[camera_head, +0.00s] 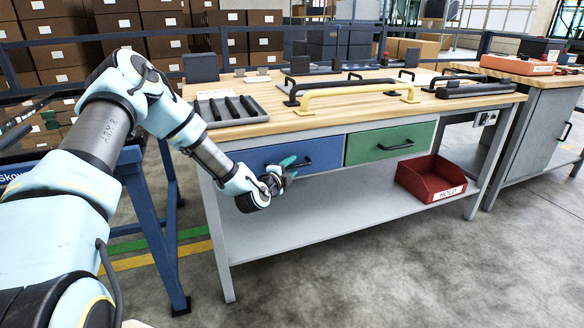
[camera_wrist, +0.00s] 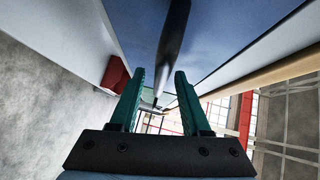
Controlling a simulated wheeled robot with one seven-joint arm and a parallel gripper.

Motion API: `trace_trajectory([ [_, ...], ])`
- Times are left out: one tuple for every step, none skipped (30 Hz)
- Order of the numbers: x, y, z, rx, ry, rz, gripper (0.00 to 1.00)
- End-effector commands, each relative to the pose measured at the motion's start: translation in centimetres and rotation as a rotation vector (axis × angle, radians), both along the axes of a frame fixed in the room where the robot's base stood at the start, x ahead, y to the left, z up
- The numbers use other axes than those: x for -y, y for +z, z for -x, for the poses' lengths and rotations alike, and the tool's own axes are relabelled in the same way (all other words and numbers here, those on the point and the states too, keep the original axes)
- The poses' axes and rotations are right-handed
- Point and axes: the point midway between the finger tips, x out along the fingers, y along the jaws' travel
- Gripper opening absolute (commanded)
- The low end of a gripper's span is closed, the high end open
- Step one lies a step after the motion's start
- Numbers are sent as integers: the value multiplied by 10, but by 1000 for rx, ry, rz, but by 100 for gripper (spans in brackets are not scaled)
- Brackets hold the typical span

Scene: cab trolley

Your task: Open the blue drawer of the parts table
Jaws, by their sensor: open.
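The blue drawer (camera_head: 322,150) is at the left of the parts table's front, and its face looks flush with the frame, so it appears closed. My gripper (camera_head: 290,168) is in front of that drawer's face and hides its handle in the head view. In the wrist view, my gripper (camera_wrist: 160,76) is open, with a green finger on each side of the dark bar handle (camera_wrist: 174,42). The bar runs from the top edge down into the gap between the fingers, with the blue drawer face (camera_wrist: 222,35) behind it. I cannot tell whether either finger touches it.
A green drawer (camera_head: 392,143) with a dark handle sits to the right. The wooden tabletop (camera_head: 240,128) bears a slotted tray (camera_head: 228,108), a yellow handle (camera_head: 350,92) and dark handles. A red bin (camera_head: 430,180) stands on the lower shelf (camera_head: 330,205). Grey floor in front is clear.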

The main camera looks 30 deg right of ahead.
Motion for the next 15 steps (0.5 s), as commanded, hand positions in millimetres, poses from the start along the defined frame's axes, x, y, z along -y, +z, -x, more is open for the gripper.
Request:
trace_trajectory([
  [3,0,-2,0,0,1,47],
  [4,-1,-3,-2,0,1,47],
  [5,-1,-4,-2,0,1,47],
  [5,-1,-4,-2,0,1,47],
  [6,-1,-4,-2,0,1,47],
  [6,-1,-4,-2,0,1,47],
  [6,-1,-4,-1,0,0,47],
  [6,-1,-4,-1,0,0,47],
  [6,-1,-4,-1,0,0,47],
  [6,-1,-4,-1,0,0,47],
  [6,-1,-4,-1,0,0,47],
  [6,-1,-4,-1,0,0,45],
  [6,-1,-4,-1,0,1,41],
  [6,-1,-4,-1,0,0,38],
  [6,-1,-4,-1,0,0,34],
])
